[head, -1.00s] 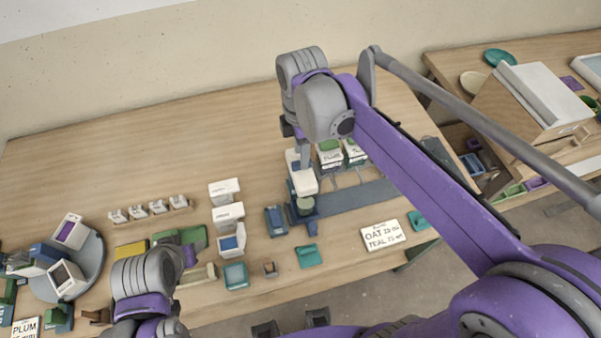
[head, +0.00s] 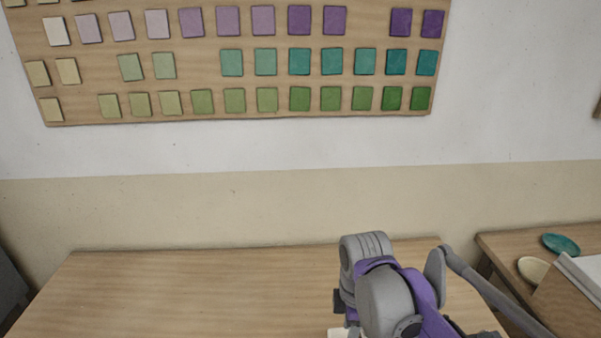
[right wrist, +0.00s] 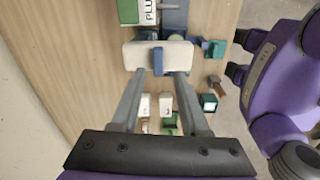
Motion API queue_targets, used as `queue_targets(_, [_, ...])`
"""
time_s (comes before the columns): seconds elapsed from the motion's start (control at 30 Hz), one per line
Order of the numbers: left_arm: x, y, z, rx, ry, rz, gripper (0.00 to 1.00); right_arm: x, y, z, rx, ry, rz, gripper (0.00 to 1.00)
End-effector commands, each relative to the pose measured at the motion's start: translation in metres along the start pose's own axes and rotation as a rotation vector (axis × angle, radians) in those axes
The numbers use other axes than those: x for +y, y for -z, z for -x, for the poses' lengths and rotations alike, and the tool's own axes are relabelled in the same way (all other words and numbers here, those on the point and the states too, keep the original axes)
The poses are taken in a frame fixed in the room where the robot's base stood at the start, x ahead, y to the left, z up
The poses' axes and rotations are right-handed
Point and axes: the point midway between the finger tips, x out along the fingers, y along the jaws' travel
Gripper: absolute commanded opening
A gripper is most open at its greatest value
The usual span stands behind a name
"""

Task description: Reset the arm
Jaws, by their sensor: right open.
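My right arm's wrist and forearm show at the lower right of the head view, and its gripper is below the frame edge. In the right wrist view my right gripper (right wrist: 158,85) is open, its two fingers reaching up the picture. A white block-like piece (right wrist: 134,56) with a blue-grey upright part (right wrist: 158,62) lies across the fingertips; I cannot tell whether they touch. My left gripper is not in view.
The wooden table (head: 190,290) looks bare at its back left. A board of coloured tiles (head: 250,85) hangs on the wall. A teal plate (head: 561,243) and a cream plate (head: 533,269) sit at right. The wrist view shows a green PLUM-labelled container (right wrist: 128,12) and white boxes (right wrist: 165,105).

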Motion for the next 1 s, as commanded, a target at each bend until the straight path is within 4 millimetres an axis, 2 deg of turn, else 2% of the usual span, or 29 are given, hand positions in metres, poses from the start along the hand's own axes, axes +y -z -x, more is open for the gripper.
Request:
queue_targets(0.17, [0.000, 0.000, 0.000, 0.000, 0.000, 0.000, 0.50, -0.036, -0.026, -0.019, 0.053, -0.132, -0.435, 0.45])
queue_targets(0.3, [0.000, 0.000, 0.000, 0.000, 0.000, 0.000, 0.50, -0.068, -0.046, -0.042, 0.152, -0.247, -0.861, 0.45])
queue_targets(0.5, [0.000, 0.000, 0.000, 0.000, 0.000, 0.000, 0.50, -0.099, -0.064, -0.072, 0.312, -0.343, -1.306, 0.45])
queue_targets(0.7, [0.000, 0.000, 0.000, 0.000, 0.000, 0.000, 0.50, -0.108, -0.069, -0.083, 0.384, -0.368, -1.465, 0.45])
queue_targets(1.0, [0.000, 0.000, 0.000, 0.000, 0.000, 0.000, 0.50, -0.108, -0.069, -0.083, 0.386, -0.367, -1.470, 0.45])
